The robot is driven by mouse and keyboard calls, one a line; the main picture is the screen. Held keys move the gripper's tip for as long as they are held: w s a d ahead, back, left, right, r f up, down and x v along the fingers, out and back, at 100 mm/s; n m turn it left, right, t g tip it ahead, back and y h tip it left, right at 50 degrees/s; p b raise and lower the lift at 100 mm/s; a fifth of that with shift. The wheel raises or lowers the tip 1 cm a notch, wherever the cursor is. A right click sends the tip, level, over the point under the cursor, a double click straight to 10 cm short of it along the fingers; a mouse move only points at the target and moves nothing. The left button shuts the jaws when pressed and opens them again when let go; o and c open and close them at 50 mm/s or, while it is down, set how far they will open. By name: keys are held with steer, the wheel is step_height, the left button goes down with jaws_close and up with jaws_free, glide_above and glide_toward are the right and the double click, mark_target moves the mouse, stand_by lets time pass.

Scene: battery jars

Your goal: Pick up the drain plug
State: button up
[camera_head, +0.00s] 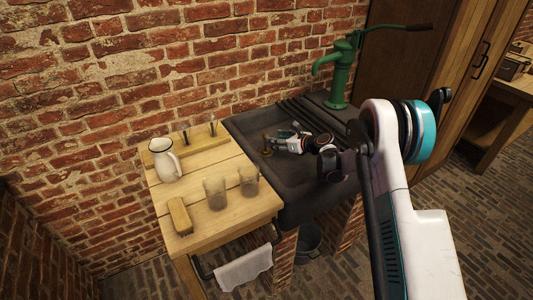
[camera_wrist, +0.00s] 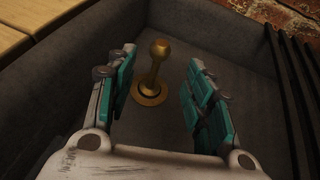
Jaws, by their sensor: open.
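The drain plug (camera_wrist: 154,72) is a brass piece with a round knob on a post. It stands upright in a round brass drain ring on the floor of the dark stone sink (camera_wrist: 230,52). In the head view the plug (camera_head: 267,147) shows small at the sink's left part. My gripper (camera_wrist: 162,78) is open, with teal-padded fingers on either side of the plug in the wrist view. The plug appears between the fingers, nearer the left one, with gaps on both sides. In the head view my gripper (camera_head: 284,139) is low in the sink, just right of the plug.
A wooden counter (camera_head: 227,221) adjoins the sink on the left, holding a white jug (camera_head: 164,160), two glass jars (camera_head: 216,192) and a brush (camera_head: 180,216). A green hand pump (camera_head: 340,77) stands at the sink's back right. Dark ribs (camera_head: 300,116) line the sink's back edge.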

steer(key=b+x, duration=0.3)
steer(key=x, duration=0.4)
steer(key=shift+w+a, duration=0.15)
steer(key=shift+a, duration=0.15)
steer(key=shift+r, duration=0.1)
jaws_close()
